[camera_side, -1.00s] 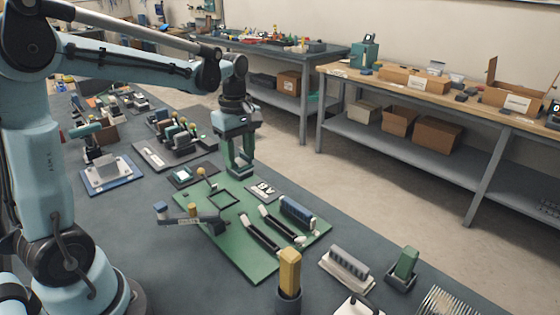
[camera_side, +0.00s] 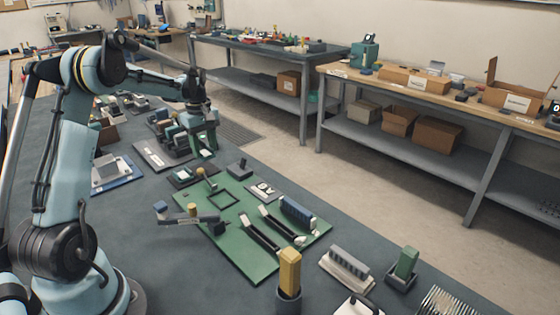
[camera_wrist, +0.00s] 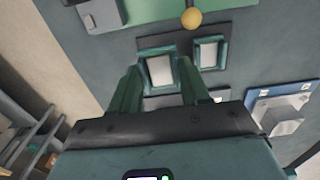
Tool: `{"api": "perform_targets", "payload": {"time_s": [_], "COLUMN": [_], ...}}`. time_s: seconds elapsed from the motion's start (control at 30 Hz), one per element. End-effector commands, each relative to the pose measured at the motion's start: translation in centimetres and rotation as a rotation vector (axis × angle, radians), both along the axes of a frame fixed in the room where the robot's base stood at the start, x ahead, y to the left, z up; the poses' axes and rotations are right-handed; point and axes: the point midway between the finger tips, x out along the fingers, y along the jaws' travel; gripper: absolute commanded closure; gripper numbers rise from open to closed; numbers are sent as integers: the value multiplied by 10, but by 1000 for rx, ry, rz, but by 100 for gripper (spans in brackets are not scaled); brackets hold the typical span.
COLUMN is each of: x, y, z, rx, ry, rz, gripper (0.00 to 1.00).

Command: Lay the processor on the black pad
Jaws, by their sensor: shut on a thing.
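The processor (camera_wrist: 160,70), a pale plate with a teal rim, is between my fingertips in the wrist view. My gripper (camera_side: 204,154) is shut on it, above the black pad (camera_wrist: 183,42). In the side view the fingers hide most of the processor and part of the pad (camera_side: 211,173). A similar teal-rimmed pale piece (camera_wrist: 208,54) lies on the pad, to the right of the held one in the wrist view. I cannot tell whether the processor touches the pad.
The green board (camera_side: 235,235) with an empty square socket frame lies in front of the pad. A yellow-knobbed post (camera_side: 200,174) stands close beside the pad. A small dark block (camera_side: 239,169) stands to the right.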

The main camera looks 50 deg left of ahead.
Motion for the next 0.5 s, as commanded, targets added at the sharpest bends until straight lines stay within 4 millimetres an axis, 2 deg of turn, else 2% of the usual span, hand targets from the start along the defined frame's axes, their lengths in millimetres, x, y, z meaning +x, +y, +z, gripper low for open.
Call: {"api": "perform_targets", "payload": {"time_s": [0.03,0.17,0.27,0.5], "x": [-1,-2,-3,-2], "y": [8,16,18,18], "z": [-4,-10,-16,-47], "rx": [0,0,0,0], "ry": [0,0,0,0], "rz": [3,0,-1,-1], "gripper": [84,84,84,84]}}
